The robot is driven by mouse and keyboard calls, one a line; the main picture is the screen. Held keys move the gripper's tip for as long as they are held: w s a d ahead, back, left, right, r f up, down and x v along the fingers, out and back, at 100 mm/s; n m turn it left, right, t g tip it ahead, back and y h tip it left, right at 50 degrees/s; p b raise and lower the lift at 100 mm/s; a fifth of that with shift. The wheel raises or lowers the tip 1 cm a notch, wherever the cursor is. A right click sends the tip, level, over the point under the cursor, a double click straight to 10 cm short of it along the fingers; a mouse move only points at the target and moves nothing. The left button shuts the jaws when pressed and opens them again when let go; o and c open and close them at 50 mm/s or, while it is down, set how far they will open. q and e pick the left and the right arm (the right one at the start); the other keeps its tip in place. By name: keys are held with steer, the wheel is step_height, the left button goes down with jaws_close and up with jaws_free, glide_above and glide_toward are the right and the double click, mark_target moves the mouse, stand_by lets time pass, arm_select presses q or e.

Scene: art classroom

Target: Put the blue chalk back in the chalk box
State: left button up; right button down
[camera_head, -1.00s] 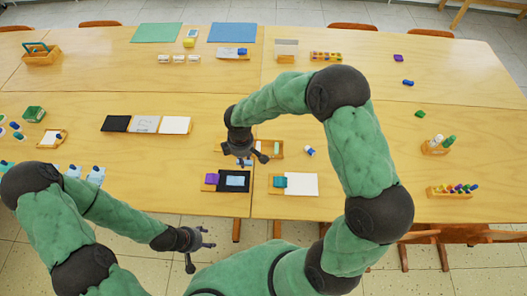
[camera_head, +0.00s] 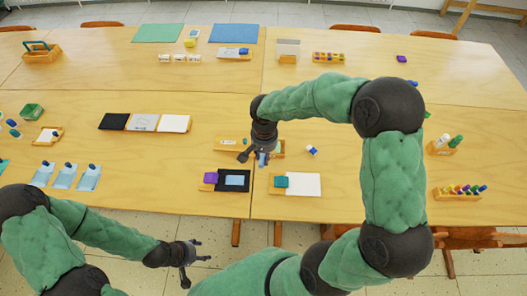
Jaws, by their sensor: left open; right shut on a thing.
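My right gripper (camera_head: 257,160) is in the middle of the front table and is shut on a small blue piece, which looks like the blue chalk (camera_head: 262,161). The wooden chalk box (camera_head: 229,143) lies just behind it. The gripper hides the middle of the box; its left part and a bit of its right end show. I cannot tell how high the chalk is above the table. My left gripper (camera_head: 192,262) is open and empty, low in front of the table edge, over the floor.
A tray with a purple block and black pad (camera_head: 235,188) and a tray with a teal block and white sheet (camera_head: 305,184) lie in front of the box. A small blue-and-white object (camera_head: 312,150) lies to its right.

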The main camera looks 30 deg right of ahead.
steer(key=w+d+f+m+b, duration=0.1)
steer(key=w+d+f, duration=0.1)
steer(key=w+f, duration=0.1)
steer(key=w+d+f+m+b, duration=0.1)
steer(key=w+d+f+b, duration=0.1)
steer(key=w+d+f, duration=0.1)
steer(key=w+d+f+m+b, duration=0.1)
steer(key=w+d+f, duration=0.1)
steer(key=w+f, duration=0.1)
steer(key=shift+w+d+b, duration=0.35)
steer(key=shift+w, duration=0.4)
steer(key=shift+w+d+f, duration=0.1)
steer(key=shift+f, duration=0.1)
steer(key=shift+w+d+f+b, duration=0.15)
steer(key=shift+f+b, duration=0.15)
steer(key=shift+f, duration=0.55)
steer(key=shift+w+a+f+b, duration=0.1)
steer(key=shift+f+b, duration=0.15)
steer(key=shift+f, duration=0.6)
steer(key=shift+f, duration=0.2)
steer(key=c, duration=1.3)
jaws_free()
